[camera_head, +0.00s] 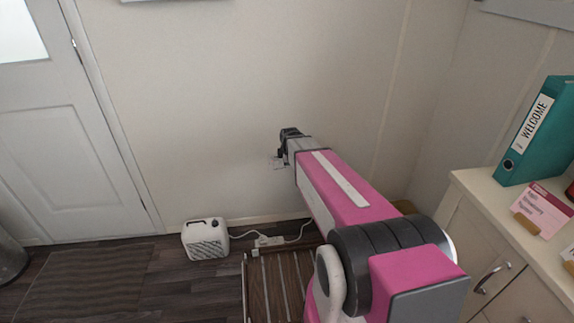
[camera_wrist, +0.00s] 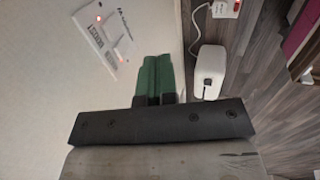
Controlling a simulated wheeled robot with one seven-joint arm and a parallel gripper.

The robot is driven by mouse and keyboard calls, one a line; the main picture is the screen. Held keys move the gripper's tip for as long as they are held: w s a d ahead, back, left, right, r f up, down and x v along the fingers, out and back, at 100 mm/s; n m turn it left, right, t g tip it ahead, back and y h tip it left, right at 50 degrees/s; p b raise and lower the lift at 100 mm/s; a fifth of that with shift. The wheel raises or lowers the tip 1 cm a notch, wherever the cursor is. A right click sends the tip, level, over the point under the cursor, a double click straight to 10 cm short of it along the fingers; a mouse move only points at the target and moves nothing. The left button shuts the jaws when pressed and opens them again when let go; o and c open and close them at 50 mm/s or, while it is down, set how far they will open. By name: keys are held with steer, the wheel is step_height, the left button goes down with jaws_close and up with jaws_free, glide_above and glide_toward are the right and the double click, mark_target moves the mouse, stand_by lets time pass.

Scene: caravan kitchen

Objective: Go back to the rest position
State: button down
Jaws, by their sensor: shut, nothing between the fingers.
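My gripper (camera_head: 279,159) is at the end of my outstretched pink arm, in front of the pale wall in the head view. Its fingers are small and partly hidden there. In the wrist view the green fingers of my gripper (camera_wrist: 157,75) are together with nothing between them. A white wall panel with small lit spots (camera_wrist: 104,32) is ahead and to the left of the fingertips in the wrist view. My arm hides most of that panel in the head view.
A white heater (camera_head: 205,239) stands on the dark floor by the wall; it also shows in the wrist view (camera_wrist: 208,72). A slatted wooden rack (camera_head: 283,285) is below my arm. A cabinet (camera_head: 465,190) with a teal binder (camera_head: 540,130) stands right. A door (camera_head: 70,130) is left.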

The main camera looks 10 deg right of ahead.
stand_by(0.3)
steer(key=s+d+r+m+g, duration=0.1)
steer(key=s+m+g, duration=0.1)
steer(key=s+m, duration=0.7)
steer(key=s+d+r+m+g, duration=0.1)
steer(key=s+m, duration=0.8)
steer(key=s, duration=0.4)
steer(key=shift+r+g, duration=0.35)
steer(key=shift+g, duration=0.05)
stand_by(0.4)
